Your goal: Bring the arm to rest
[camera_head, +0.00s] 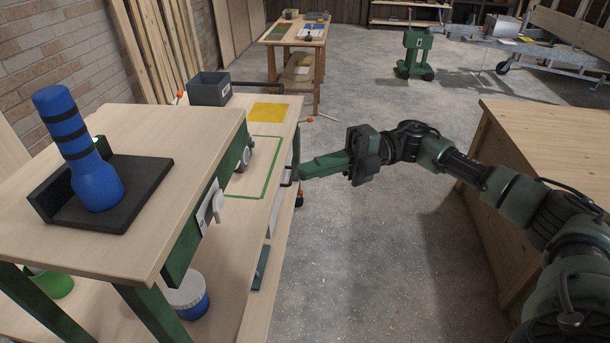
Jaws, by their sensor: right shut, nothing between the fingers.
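My right arm (470,168) comes in from the lower right and reaches left over the aisle. Its gripper (304,172) is shut and empty, pointing left, with its tips close to the edge of the lower bench on the left. I cannot tell whether the tips touch that edge. My left arm and left gripper are not in view.
A wooden workbench (115,250) at left carries a blue bottle-shaped object (80,150) on a black stand (145,180). A grey bin (209,88) and a yellow mat (271,112) lie beyond. A wooden counter (540,130) stands right. The concrete floor (370,270) between is clear.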

